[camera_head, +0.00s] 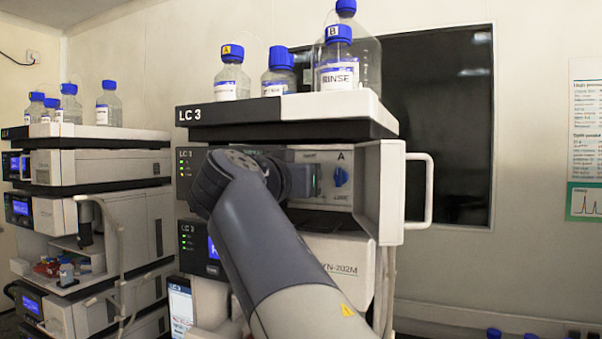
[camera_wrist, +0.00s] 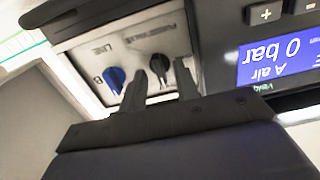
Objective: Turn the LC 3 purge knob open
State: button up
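The LC 3 stack (camera_head: 232,113) stands in the middle of the head view, with a module door open at its right. A blue knob (camera_head: 340,177) sits on the pale panel inside, under a letter A. In the wrist view the panel appears upside down, with a blue knob (camera_wrist: 115,78) at left and a black knob (camera_wrist: 160,66) beside it. My gripper (camera_wrist: 160,70) is open, its two dark fingers apart, with the black knob showing between the tips. Contact with the knob cannot be told. In the head view my arm hides most of the gripper and the black knob.
The open door (camera_head: 381,190) with its white handle (camera_head: 428,188) stands close at the right of my gripper. A blue display (camera_wrist: 276,60) reads 0 bar. Bottles, including a RINSE bottle (camera_head: 338,76), stand on top. Another stack (camera_head: 95,165) is at left.

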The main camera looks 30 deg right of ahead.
grip_shut()
jog(key=shift+n, duration=0.4)
jog(key=n, duration=0.2)
jog(key=shift+n, duration=0.4)
jog(key=n+p, duration=0.2)
jog(key=n, duration=0.5)
jog(key=n+p, duration=0.2)
jog(key=n, duration=0.5)
jog(key=shift+w+a+f, duration=0.1)
jog(key=shift+w+f, duration=0.05)
jog(key=shift+n, duration=0.3)
